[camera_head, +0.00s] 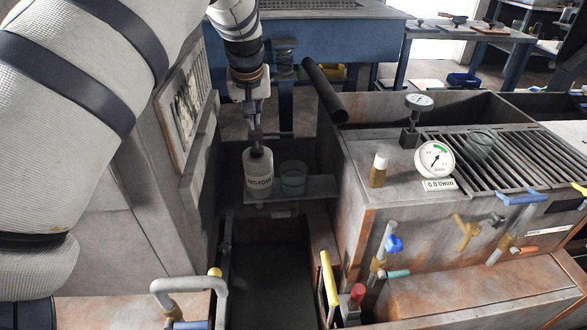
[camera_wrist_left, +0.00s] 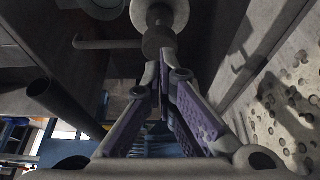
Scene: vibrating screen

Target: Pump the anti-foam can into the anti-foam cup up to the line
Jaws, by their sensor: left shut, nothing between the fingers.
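The white anti-foam can (camera_head: 258,174) stands upright on a small grey shelf (camera_head: 315,188). The clear greenish anti-foam cup (camera_head: 293,178) stands just right of it on the same shelf. The cup's line and fill level are too small to make out. My left gripper (camera_head: 256,138) points down directly above the can, its shut fingertips at the pump top; whether they touch it I cannot tell. In the left wrist view the closed fingers (camera_wrist_left: 162,75) meet just below the round dark pump head (camera_wrist_left: 157,40), with nothing between them. My right gripper is out of view.
A grey cabinet wall (camera_head: 165,190) rises left of the shelf. A dark pipe (camera_head: 325,93) and the machine housing (camera_head: 345,165) with a gauge (camera_head: 434,160) and valves stand right. Below the shelf is a dark open channel (camera_head: 270,285).

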